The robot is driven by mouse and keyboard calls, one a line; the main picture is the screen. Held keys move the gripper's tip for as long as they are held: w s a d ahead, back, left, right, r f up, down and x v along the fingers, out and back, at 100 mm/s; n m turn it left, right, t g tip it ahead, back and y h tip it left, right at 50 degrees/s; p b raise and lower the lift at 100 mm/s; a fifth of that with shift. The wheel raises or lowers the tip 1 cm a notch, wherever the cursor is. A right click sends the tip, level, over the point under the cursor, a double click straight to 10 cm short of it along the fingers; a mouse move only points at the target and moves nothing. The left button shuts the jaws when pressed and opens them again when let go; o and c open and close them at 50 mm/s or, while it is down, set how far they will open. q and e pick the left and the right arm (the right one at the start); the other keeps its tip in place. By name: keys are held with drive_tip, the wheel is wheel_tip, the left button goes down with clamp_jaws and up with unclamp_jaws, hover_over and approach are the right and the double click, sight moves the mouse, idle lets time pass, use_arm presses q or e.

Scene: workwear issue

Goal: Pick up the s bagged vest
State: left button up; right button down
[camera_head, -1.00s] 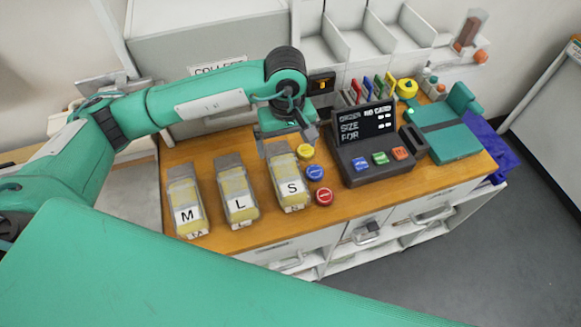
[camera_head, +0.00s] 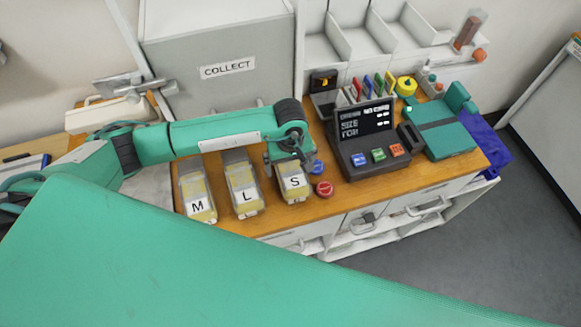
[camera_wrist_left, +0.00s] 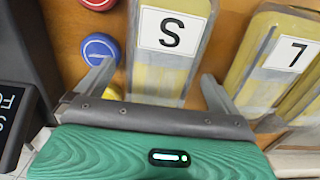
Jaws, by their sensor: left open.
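The S bagged vest (camera_head: 293,192) is a clear bag with yellow and grey cloth and a white S label. It lies on the wooden counter, rightmost of three bags. The L bag (camera_head: 243,188) and M bag (camera_head: 197,199) lie to its left. My left gripper (camera_head: 291,162) is open over the far end of the S bag. In the left wrist view, its fingers (camera_wrist_left: 158,80) are spread either side of the S bag (camera_wrist_left: 162,75), with nothing gripped. Whether they touch the bag I cannot tell. My right gripper is out of view.
Red (camera_head: 324,189) and blue (camera_head: 317,168) buttons sit close right of the S bag; a yellow one shows partly in the wrist view. A dark order terminal (camera_head: 370,146) stands further right, beside a teal folded item (camera_head: 441,131). A grey COLLECT cabinet (camera_head: 214,60) stands behind.

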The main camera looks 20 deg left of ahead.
use_arm(q)
drive_tip(key=c, duration=1.1)
